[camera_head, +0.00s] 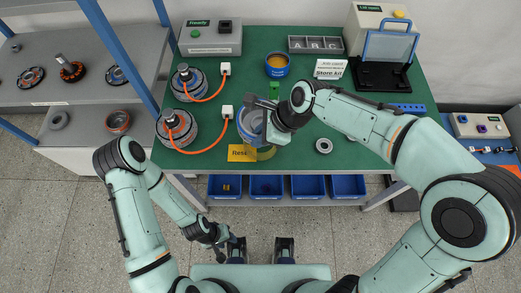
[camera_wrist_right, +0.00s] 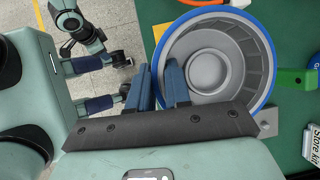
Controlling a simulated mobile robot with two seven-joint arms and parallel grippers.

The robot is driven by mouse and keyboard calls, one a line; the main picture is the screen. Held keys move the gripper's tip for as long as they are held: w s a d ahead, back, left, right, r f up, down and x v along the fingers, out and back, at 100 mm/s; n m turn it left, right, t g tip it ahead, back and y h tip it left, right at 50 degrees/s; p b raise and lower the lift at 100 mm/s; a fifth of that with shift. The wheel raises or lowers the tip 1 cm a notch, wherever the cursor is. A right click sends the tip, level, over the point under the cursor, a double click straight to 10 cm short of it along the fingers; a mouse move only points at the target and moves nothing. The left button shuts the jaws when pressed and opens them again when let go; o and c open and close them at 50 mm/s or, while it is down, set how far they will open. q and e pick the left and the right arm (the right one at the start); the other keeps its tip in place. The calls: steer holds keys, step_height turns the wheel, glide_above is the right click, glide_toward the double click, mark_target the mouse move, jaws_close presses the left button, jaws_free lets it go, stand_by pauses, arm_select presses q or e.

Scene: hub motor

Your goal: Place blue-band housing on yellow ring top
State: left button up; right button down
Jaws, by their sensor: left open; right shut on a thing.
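The blue-band housing (camera_head: 248,122) is a grey round shell with a blue rim at the front middle of the green table. My right gripper (camera_head: 266,122) is shut on its wall. In the right wrist view the housing (camera_wrist_right: 211,68) opens toward the camera, and the blue fingers (camera_wrist_right: 160,88) are at its near edge. Any gap under the housing cannot be judged. My left gripper (camera_head: 228,243) is open and empty, low in front of the table.
Two motor units (camera_head: 182,130) with orange cables stand at the left. A yellow label (camera_head: 241,153) lies beside the ring. A blue cup (camera_head: 277,66) and lettered tray (camera_head: 315,44) stand behind. A small metal ring (camera_head: 324,146) lies right. Blue bins (camera_head: 265,186) hang below.

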steer(key=shift+f+b, duration=0.8)
steer(key=shift+f, duration=3.2)
steer(key=shift+w, duration=0.1)
steer(key=c, duration=1.1)
jaws_free()
steer(key=shift+f, duration=0.15)
steer(key=p+v, duration=0.2)
steer(key=v, duration=1)
